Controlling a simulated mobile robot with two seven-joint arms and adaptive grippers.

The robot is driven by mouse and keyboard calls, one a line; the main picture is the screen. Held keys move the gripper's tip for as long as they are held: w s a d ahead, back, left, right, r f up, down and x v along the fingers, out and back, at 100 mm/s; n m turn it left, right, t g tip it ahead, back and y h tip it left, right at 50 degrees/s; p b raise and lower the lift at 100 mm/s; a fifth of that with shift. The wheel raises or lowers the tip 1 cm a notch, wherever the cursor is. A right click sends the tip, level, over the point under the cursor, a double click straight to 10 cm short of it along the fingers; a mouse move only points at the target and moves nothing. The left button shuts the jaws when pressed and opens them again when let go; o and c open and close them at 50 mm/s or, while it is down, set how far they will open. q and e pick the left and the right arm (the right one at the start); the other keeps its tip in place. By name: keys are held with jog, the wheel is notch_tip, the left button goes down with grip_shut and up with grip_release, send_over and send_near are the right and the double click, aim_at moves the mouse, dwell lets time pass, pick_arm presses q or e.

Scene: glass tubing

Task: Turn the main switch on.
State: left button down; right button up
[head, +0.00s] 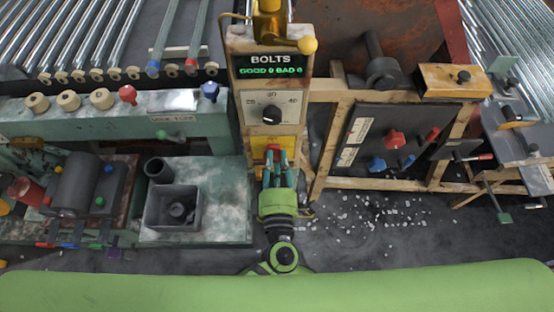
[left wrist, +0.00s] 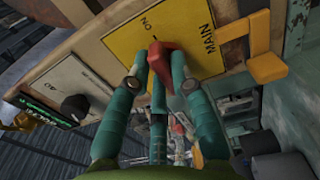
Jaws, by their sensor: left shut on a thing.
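The main switch has a yellow plate (left wrist: 195,45) lettered MAIN and ON, and a red handle (left wrist: 163,62). In the head view the plate (head: 259,146) is low on the front of the BOLTS panel, mostly covered by my gripper. My left gripper (left wrist: 160,70) has its teal fingers on both sides of the red handle and is shut on it. It also shows in the head view (head: 273,160), reaching up from below. The handle's narrow end points towards the ON lettering in the wrist view. The fingers hide part of the handle. My right gripper is in neither view.
Above the switch are a black dial (head: 271,115) and the BOLTS display (head: 270,66). A yellow bracket (left wrist: 250,40) juts out beside the plate. A square grey bin (head: 172,210) stands to the left; a wooden frame (head: 330,180) stands close on the right.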

pick_arm(q)
jog(key=shift+w+a+r, duration=0.1)
jog(key=shift+w+r, duration=0.05)
jog(key=c, duration=1.1)
grip_release()
jog(key=s, duration=1.2)
